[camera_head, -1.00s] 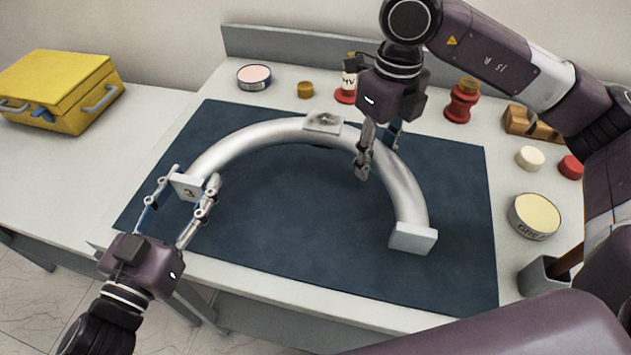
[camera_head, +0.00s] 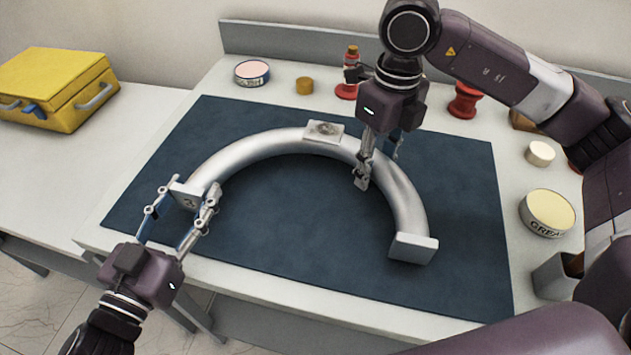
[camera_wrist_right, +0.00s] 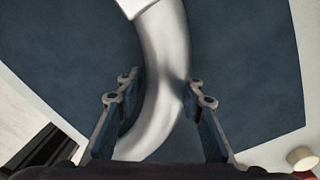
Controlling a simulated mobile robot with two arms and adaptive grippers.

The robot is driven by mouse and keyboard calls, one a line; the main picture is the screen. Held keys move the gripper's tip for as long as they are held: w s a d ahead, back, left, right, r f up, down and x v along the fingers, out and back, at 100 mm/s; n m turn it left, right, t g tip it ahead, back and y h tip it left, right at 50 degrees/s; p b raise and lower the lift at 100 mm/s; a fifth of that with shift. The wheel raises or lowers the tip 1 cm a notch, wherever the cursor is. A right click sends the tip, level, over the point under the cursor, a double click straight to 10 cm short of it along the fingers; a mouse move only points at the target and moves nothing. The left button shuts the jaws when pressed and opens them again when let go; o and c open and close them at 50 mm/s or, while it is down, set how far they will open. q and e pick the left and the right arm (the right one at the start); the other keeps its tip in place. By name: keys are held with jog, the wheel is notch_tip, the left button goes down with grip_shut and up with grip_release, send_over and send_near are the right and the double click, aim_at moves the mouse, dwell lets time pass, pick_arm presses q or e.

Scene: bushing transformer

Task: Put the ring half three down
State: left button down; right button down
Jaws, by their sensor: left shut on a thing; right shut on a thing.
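The ring half (camera_head: 272,142) is a silver half circle of thick tube with square end plates and a small plate at the top of its arc. It is over the dark blue mat (camera_head: 290,215); whether it touches the mat I cannot tell. My left gripper (camera_head: 188,205) is shut on its left end, by the plate marked 3. My right gripper (camera_head: 378,168) is shut on the right part of the arc. In the right wrist view the tube (camera_wrist_right: 163,75) runs between the two fingers (camera_wrist_right: 165,112). The right end plate (camera_head: 413,247) is free of both grippers.
A grease tin (camera_head: 547,212) and a grey holder (camera_head: 553,277) are at the right edge. A yellow case (camera_head: 58,88) stands on the left bench. The mat inside the arc is clear.

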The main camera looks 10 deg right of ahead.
pick_arm(q)
jog(key=shift+f+b, duration=0.4)
jog(key=shift+f, duration=0.2)
pick_arm(e)
jog(key=shift+f, duration=0.6)
pick_arm(q)
jog(key=c, duration=1.5)
grip_release()
jog(key=shift+f, duration=0.2)
pick_arm(e)
jog(key=c, duration=1.8)
grip_release()
jog(key=shift+f, duration=0.15)
pick_arm(q)
jog(key=o, duration=0.5)
jog(key=shift+r, duration=0.15)
jog(key=shift+c, duration=0.2)
pick_arm(e)
jog(key=o, duration=0.5)
pick_arm(q)
jog(key=shift+r, duration=0.1)
pick_arm(e)
jog(key=shift+r, duration=0.2)
